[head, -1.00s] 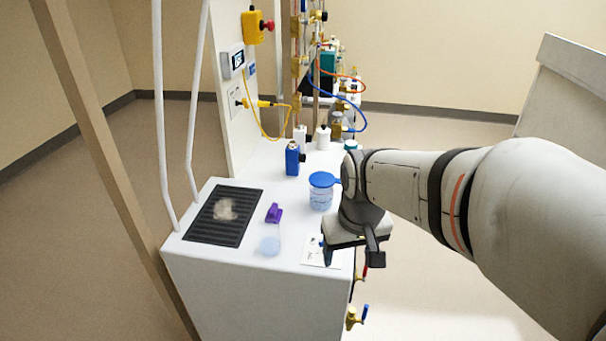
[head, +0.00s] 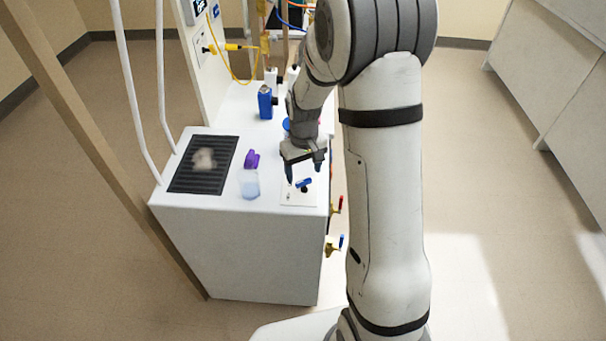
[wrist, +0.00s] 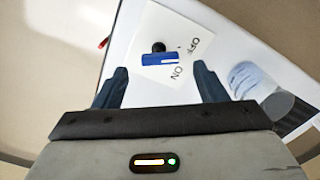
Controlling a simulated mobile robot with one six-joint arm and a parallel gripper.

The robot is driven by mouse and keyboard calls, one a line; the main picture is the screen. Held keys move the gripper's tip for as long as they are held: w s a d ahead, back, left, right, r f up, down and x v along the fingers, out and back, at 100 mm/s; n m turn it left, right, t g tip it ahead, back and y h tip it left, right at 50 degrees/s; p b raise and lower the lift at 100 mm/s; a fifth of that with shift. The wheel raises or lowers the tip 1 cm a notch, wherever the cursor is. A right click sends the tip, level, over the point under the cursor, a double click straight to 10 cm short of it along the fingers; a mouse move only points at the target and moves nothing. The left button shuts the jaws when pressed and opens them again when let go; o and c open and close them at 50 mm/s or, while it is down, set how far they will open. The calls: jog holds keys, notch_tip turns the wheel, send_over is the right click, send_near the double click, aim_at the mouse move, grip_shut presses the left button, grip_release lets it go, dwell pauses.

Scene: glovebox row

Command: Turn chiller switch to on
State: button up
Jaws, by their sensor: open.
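The chiller switch is a white plate (head: 297,196) with a blue handle (head: 304,183) on the white bench top, near its front right corner. I cannot tell which word the handle points at. My gripper (head: 304,170) is open and empty, pointing down just above the switch. In the wrist view its fingers (wrist: 160,82) stand apart on either side of the handle, not touching it.
A blue can (head: 265,103) stands behind. Valves with a red handle (head: 340,204) and blue handle (head: 341,241) stick out from the bench's right side.

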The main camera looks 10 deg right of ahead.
aim_at(304, 181)
jog(key=shift+f, duration=1.65)
